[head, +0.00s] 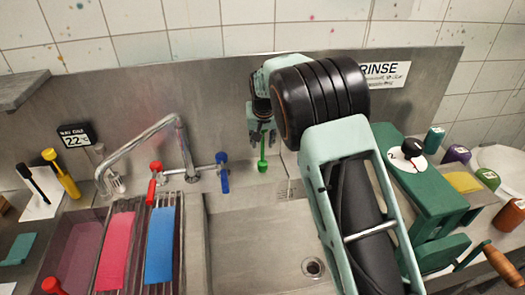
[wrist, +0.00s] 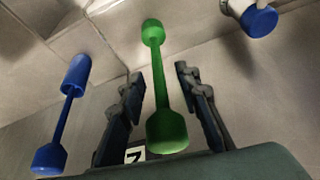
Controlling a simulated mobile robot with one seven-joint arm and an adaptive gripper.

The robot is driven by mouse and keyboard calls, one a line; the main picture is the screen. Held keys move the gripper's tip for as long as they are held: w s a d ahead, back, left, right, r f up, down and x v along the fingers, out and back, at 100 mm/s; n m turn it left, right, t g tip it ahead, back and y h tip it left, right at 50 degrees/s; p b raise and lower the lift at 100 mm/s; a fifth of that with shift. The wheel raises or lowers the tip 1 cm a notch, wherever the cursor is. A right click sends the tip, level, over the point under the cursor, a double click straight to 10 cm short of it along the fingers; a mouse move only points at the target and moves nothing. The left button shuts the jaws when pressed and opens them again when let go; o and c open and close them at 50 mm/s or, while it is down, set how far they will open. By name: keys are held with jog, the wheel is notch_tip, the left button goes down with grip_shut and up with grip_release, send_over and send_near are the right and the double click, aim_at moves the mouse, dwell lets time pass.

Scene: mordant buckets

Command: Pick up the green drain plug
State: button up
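The green drain plug (head: 262,165) stands upright on the ledge at the back of the sink in the head view. It has a thin stem between two thicker ends. In the wrist view the green drain plug (wrist: 159,80) lies between the two fingers, with a gap on each side. My gripper (head: 262,140) points down just over the plug in the head view. In the wrist view my gripper (wrist: 158,80) is open, its dark fingers apart and not visibly touching the plug.
A similar blue plug (wrist: 68,115) stands beside my gripper in the wrist view. The steel sink basin (head: 245,230) lies in front, with a drain (head: 313,267). A green press-like device (head: 425,190) stands at right.

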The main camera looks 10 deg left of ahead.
grip_shut()
jog(key=shift+r, duration=0.1)
